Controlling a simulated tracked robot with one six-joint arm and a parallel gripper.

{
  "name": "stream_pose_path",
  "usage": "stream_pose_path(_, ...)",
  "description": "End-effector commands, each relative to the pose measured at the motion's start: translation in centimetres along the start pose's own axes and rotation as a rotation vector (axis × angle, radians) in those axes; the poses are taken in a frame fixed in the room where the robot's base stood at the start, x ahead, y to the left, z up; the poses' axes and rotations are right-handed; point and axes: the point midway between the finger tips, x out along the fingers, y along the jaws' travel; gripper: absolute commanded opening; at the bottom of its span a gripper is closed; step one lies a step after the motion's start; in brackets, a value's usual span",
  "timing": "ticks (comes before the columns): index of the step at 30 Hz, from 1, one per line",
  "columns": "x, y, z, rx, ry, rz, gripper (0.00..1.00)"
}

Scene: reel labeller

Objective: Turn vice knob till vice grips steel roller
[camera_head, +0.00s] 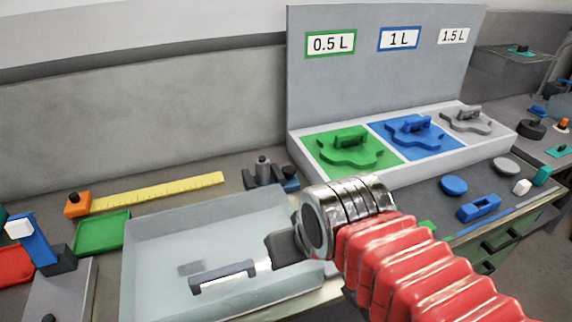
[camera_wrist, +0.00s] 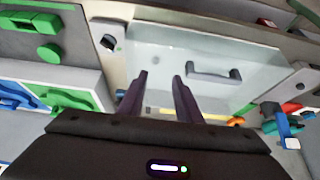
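My gripper (camera_wrist: 160,82) shows two dark fingers spread apart with nothing between them in the wrist view. In the head view its dark end (camera_head: 285,249) is over the right part of a pale tray, partly hidden by my arm. A small dark grey fixture (camera_head: 264,173) with an upright grey cylinder and a blue-black block stands behind the tray; I cannot tell whether it is the vice with the steel roller. No vice knob can be made out for certain. A black knob (camera_wrist: 108,42) sits on a metal plate beside the tray in the wrist view.
The pale tray (camera_head: 150,255) has a grey bar handle (camera_head: 222,276) over it. A yellow ruler (camera_head: 158,191) lies behind it. A blue lever with a white end (camera_head: 32,238) stands at left. A green, blue and grey template stand (camera_head: 300,150) fills the back right.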

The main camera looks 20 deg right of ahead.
Motion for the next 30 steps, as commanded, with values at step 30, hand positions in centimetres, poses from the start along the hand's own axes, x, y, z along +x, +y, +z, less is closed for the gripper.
stream_pose_path(30,-1.3,3.0,-16.4,-0.454,-0.149,-0.012,0.56)
